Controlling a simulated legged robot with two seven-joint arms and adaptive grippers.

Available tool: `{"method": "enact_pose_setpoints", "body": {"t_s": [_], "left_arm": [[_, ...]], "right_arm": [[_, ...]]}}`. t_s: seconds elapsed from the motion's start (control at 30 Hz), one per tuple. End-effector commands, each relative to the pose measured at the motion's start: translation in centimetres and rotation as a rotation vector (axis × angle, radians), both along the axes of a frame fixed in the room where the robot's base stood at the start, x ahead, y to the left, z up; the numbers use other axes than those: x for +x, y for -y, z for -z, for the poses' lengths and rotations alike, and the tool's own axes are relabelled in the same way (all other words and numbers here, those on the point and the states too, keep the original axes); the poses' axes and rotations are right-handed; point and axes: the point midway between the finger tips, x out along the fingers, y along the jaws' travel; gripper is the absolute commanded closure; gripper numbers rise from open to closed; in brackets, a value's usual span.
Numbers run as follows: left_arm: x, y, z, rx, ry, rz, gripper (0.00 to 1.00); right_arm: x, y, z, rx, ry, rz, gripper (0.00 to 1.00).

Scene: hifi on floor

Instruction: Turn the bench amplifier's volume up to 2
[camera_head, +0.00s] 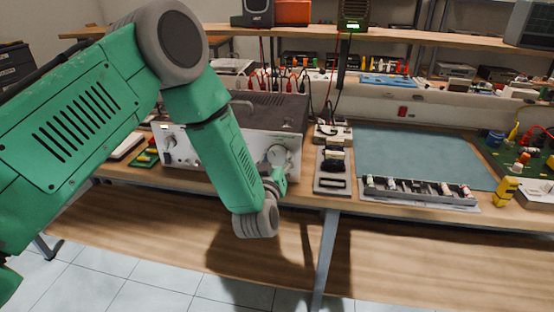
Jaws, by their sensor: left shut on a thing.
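The bench amplifier (290,140) stands on the workbench, with a dark top and a pale silver front panel. A large round knob (277,155) is on the right of its panel, and a smaller knob (169,140) shows at the left. My green left arm crosses in front and hides much of the panel's middle. My left gripper (278,174) is at the large knob, shut on it; its fingertips are small and partly hidden by the wrist. The knob's scale marks are too small to read. My right gripper is out of view.
A grey strip tray of parts (420,192) lies at the bench's front edge, before a blue-green mat (425,155). Small devices (333,165) stand close right of the amplifier. Red and black leads (285,82) hang behind it. A shelf (440,40) runs above.

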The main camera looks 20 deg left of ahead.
Motion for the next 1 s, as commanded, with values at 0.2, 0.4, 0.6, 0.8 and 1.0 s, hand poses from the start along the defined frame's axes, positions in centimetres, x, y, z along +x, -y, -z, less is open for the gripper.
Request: {"method": "enact_pose_setpoints", "body": {"t_s": [0.2,0.4,0.6,0.8,1.0], "left_arm": [[-0.3,0.1,0.7,-0.002,-0.017,0.004,0.48],[-0.2,0.1,0.3,-0.002,-0.008,0.002,0.34],[-0.4,0.1,0.2,-0.002,-0.005,0.002,0.34],[-3.0,0.8,0.2,-0.002,-0.008,0.004,0.34],[-7.2,1.8,0.4,-0.002,-0.010,0.004,0.34]], "right_arm": [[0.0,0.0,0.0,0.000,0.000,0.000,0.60],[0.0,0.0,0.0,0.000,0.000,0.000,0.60],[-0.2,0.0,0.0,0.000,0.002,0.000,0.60],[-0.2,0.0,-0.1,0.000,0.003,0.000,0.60],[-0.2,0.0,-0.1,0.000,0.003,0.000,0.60]]}}
